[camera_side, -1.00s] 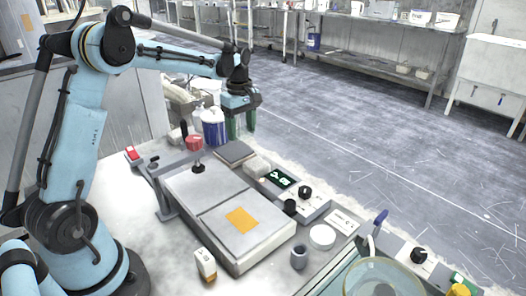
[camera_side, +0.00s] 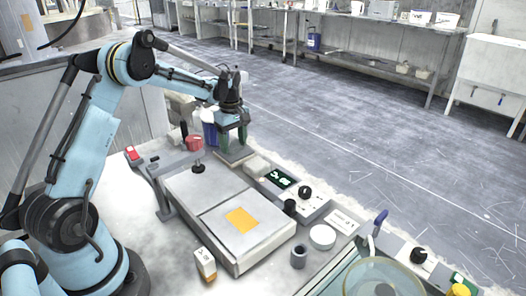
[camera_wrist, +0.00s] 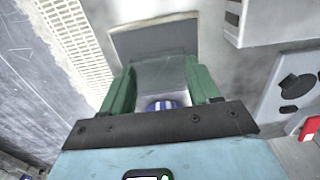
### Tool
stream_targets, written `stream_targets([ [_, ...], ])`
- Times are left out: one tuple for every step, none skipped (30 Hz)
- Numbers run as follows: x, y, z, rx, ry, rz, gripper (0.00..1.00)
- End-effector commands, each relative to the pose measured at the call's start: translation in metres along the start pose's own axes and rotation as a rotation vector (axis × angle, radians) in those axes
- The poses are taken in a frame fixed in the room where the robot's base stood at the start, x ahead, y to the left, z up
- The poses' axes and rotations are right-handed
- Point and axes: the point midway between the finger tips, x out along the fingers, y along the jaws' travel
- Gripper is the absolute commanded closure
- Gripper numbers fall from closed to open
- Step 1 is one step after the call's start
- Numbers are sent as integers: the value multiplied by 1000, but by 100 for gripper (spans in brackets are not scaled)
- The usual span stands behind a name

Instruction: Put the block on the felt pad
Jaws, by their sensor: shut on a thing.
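My gripper (camera_side: 233,142) is low over the back of the bench in the side view, its green fingers pointing down. In the wrist view my gripper (camera_wrist: 163,88) is shut on a grey block (camera_wrist: 163,73). A flat grey square, which looks like the felt pad (camera_side: 236,159), lies just below the fingers in the side view. The felt pad (camera_wrist: 135,42) also shows beyond the fingers in the wrist view, and the block overlaps its near edge there. I cannot tell whether the block touches it. In the side view the fingers largely hide the block.
A platen box (camera_side: 205,190) with an orange square (camera_side: 240,220) stands in front. A red knob (camera_side: 194,143) and a blue-and-white jar (camera_side: 209,128) stand close left of my gripper. A control strip (camera_side: 300,190) runs to the right.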

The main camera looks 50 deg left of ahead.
Motion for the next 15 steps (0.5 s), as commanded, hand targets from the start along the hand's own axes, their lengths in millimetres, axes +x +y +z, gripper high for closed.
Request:
stream_targets([
  [0, 0, 0, 0, 0, 0, 72],
  [1, 0, 0, 0, 0, 0, 72],
  [2, 0, 0, 0, 0, 0, 72],
  [3, 0, 0, 0, 0, 0, 72],
  [3, 0, 0, 0, 0, 0, 36],
  [3, 0, 0, 0, 0, 0, 30],
  [3, 0, 0, 0, 0, 0, 25],
  [3, 0, 0, 0, 0, 0, 21],
  [3, 0, 0, 0, 0, 0, 15],
  [3, 0, 0, 0, 0, 0, 14],
  [3, 0, 0, 0, 0, 0, 14],
  [3, 0, 0, 0, 0, 0, 14],
  [3, 0, 0, 0, 0, 0, 14],
  [3, 0, 0, 0, 0, 0, 14],
  [3, 0, 0, 0, 0, 0, 14],
])
